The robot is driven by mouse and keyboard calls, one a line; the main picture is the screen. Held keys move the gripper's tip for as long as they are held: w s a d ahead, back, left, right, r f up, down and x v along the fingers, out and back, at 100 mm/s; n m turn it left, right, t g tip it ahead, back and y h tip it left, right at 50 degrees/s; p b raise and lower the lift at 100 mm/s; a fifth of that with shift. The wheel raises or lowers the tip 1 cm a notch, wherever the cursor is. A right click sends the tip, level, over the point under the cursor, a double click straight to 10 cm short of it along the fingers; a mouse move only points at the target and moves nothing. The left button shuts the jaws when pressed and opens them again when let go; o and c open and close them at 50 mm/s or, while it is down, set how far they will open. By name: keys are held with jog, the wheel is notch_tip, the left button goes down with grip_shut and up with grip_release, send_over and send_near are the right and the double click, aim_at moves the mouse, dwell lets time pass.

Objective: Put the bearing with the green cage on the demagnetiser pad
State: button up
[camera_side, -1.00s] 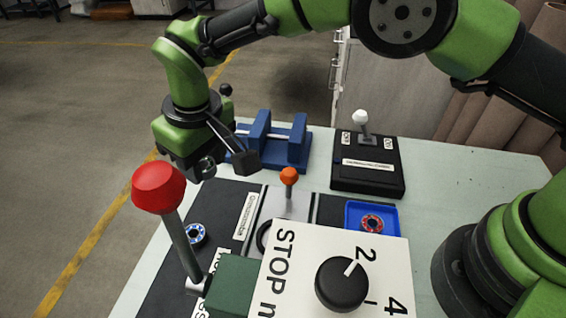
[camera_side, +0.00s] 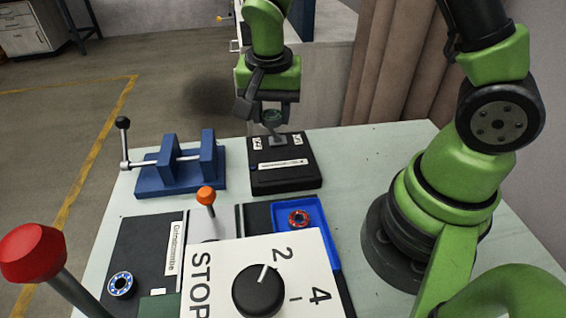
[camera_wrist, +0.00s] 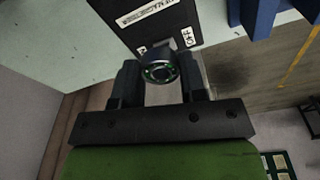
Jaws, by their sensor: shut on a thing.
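My gripper (camera_side: 270,112) is shut on the bearing with the green cage (camera_wrist: 160,72), which shows between the fingertips in the wrist view. In the side view the bearing (camera_side: 272,116) hangs under my gripper, above the black switch box (camera_side: 285,180) at the back of the table. The box's lever (camera_side: 276,137) stands close below it; whether they touch I cannot tell. A dark mat (camera_side: 140,240) at left carries a white label (camera_side: 175,247), too small to read surely. I cannot tell for certain which surface is the demagnetiser pad.
A bearing with a blue cage (camera_side: 122,284) lies on the dark mat. A bearing with a red cage (camera_side: 299,219) lies in a blue tray (camera_side: 332,246). A blue vice (camera_side: 170,178), an orange-knobbed lever (camera_side: 206,197), a red-knobbed lever (camera_side: 35,252) and a dial panel (camera_side: 310,270) stand around.

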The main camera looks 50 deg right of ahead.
jog(key=shift+s+d+f+m, duration=0.3)
jog(key=shift+s+d+m, duration=0.25)
jog(key=shift+s, duration=0.2)
send_over(283, 165)
notch_tip(283, 165, down, 4)
jog(key=shift+s+f, duration=0.1)
jog(key=shift+f, duration=0.1)
jog(key=shift+a+f, duration=0.1)
jog(key=shift+f, duration=2.4)
jog(key=shift+f, duration=0.25)
jog(key=o, duration=0.9)
jog(key=shift+o, duration=0.2)
jog(key=shift+r, duration=0.15)
